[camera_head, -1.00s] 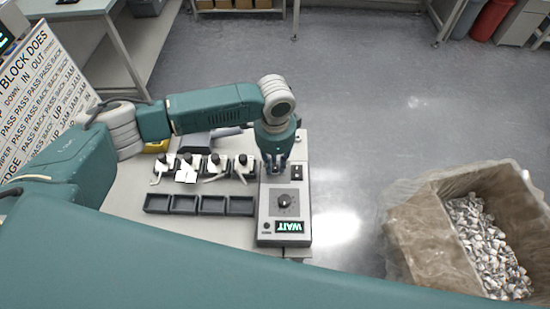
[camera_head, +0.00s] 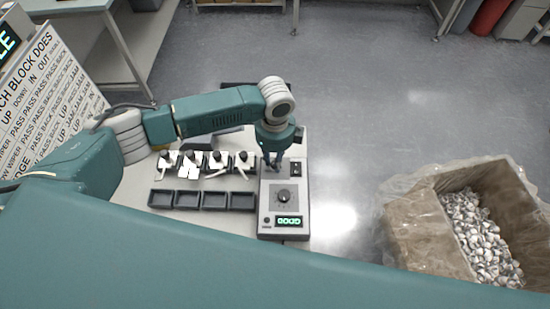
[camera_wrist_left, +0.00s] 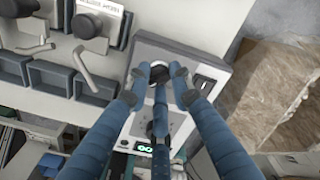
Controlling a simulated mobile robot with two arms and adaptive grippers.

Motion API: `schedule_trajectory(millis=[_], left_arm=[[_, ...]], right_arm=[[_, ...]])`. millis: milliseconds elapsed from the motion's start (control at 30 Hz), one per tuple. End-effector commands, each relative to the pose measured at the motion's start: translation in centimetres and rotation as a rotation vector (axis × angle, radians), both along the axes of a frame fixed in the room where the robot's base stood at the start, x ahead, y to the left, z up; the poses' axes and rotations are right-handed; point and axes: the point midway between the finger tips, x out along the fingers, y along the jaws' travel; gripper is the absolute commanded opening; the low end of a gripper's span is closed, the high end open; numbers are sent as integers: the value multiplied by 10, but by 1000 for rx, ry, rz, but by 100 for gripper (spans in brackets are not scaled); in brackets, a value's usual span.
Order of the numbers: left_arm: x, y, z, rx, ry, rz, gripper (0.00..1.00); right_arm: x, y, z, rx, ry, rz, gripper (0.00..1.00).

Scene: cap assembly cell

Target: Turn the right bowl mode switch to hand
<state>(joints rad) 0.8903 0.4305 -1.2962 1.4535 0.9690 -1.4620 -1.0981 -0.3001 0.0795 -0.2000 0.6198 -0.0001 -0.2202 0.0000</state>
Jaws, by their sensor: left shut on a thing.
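A grey control box (camera_head: 301,207) stands at the right end of the bench. It carries a black dial (camera_head: 284,197), a rocker switch (camera_head: 296,168) and a green display (camera_head: 290,220) that reads GOOD upside down. My left gripper (camera_head: 272,164) reaches down onto the box's far left part. In the wrist view its fingers (camera_wrist_left: 160,78) close around a dark round knob (camera_wrist_left: 160,73), the switch. The fingers hide much of this knob, and its setting cannot be read. The knob is hidden in the head view. My right gripper is not in view.
Several black-and-white fixtures with levers (camera_head: 217,161) stand in a row left of the box, close to my gripper. A row of dark trays (camera_head: 214,201) lies in front of them. A lined carton of small parts (camera_head: 415,230) stands to the right on the floor.

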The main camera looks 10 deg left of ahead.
Motion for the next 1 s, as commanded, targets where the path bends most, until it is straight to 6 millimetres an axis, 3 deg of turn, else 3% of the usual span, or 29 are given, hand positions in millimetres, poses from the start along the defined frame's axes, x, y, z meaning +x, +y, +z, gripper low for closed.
schedule_trajectory(millis=[767, 800, 867, 900, 1000], left_arm=[[0, 0, 0, 0, 0, -105, 0], [0, 0, 0, 0, 0, -105, 26], [0, 0, 0, 0, 0, -105, 38], [0, 0, 0, 0, 0, -105, 42], [0, 0, 0, 0, 0, -104, 42]], right_arm=[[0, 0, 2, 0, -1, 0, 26], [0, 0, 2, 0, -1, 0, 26], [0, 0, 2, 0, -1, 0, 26], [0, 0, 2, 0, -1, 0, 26], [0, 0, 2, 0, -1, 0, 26]])
